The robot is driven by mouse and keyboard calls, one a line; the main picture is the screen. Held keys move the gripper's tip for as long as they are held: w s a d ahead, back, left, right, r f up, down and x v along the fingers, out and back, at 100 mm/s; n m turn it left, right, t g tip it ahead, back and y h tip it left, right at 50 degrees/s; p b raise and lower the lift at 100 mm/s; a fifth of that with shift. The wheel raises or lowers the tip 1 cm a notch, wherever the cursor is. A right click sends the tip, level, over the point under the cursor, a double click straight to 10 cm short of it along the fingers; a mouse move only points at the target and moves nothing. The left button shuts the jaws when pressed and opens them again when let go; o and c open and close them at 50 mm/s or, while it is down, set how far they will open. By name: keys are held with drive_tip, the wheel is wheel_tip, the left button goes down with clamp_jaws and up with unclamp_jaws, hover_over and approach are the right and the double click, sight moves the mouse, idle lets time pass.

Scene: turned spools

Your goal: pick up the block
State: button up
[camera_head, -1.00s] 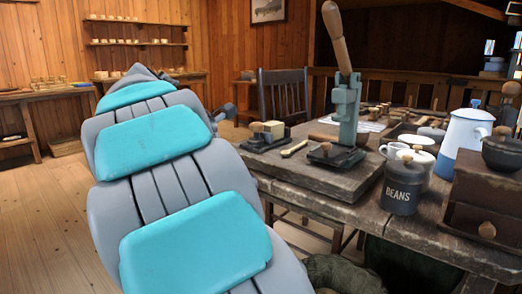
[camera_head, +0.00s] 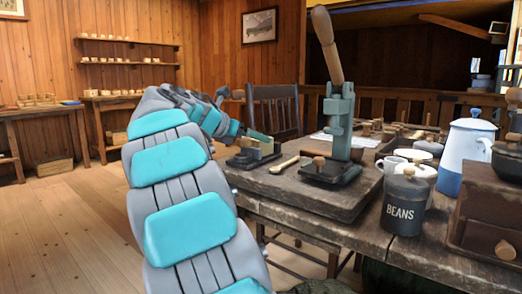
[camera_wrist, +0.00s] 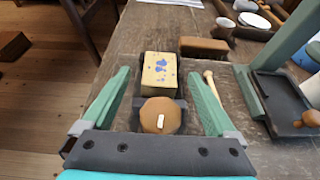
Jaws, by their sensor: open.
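The block (camera_wrist: 160,72) is pale wood with blue marks on top. It sits in a dark holder on the table, with a round wooden knob (camera_wrist: 160,115) on the near side in the wrist view. In the head view the block (camera_head: 267,148) shows partly, behind and below my gripper's finger. My gripper (camera_wrist: 158,75) is open and empty. Its two green fingers lie left and right of the block and knob in the wrist view, with gaps on both sides. I cannot tell how high the fingertips are above the table.
A green lever press (camera_head: 338,125) stands on the table right of the block. A small wooden stick (camera_head: 284,165) lies between them. A brown brick-like piece (camera_wrist: 204,46) lies beyond the block. A BEANS canister (camera_head: 404,205) and a white-blue pot (camera_head: 468,150) stand farther right.

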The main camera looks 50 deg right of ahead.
sight(268, 149)
drive_tip(key=x, duration=0.2)
drive_tip(key=shift+d+f, duration=0.3)
clamp_jaws()
idle(0.5)
